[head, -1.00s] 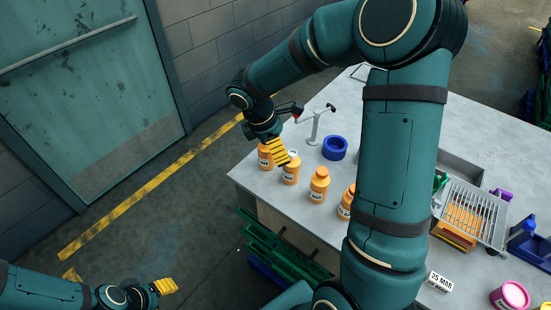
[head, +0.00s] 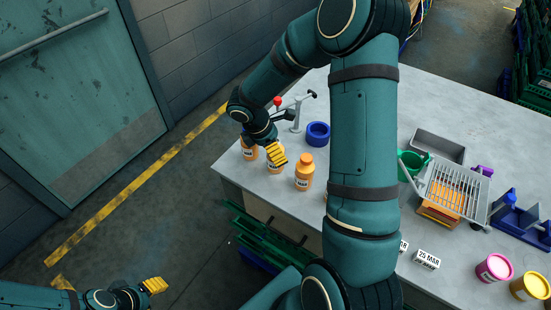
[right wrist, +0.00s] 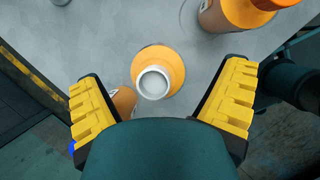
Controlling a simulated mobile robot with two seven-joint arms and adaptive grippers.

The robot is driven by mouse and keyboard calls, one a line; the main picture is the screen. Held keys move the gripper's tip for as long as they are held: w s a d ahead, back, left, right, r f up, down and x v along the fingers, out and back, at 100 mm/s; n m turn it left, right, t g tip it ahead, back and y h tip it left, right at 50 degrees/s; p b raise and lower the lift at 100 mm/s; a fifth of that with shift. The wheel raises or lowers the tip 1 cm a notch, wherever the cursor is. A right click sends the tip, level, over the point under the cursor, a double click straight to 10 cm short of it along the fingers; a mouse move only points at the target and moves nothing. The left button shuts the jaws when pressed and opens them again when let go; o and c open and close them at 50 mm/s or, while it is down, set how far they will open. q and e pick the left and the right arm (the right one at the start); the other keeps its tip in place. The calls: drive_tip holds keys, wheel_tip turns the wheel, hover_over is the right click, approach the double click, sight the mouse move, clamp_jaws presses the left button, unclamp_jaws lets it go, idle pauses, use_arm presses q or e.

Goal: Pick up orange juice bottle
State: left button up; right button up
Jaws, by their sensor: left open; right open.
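Orange juice bottles stand upright on the table's left edge in the head view: a left one (head: 250,152), a middle one (head: 274,167) and a right one (head: 304,172) with an orange cap. My right gripper (head: 277,153) is over the middle bottle and hides its top. In the right wrist view, a bottle with a white top (right wrist: 153,84) lies ahead of and between my open, empty right fingers (right wrist: 158,100). An orange-capped bottle (right wrist: 235,14) is at upper right; another (right wrist: 123,101) is partly hidden by the left finger. My left gripper (head: 154,285) is open, away from the table.
A blue ring (head: 318,133) and a grey stand (head: 297,112) are behind the bottles. A wire basket (head: 458,187), a grey tray (head: 438,145), a date block (head: 427,259) and pink (head: 494,268) and yellow (head: 531,286) tubs are right of my arm. Green crates (head: 262,238) stand below the edge.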

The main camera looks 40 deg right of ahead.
drive_tip(key=x, duration=0.3)
drive_tip(key=shift+w+d+f, duration=0.1)
drive_tip(key=c, duration=1.4)
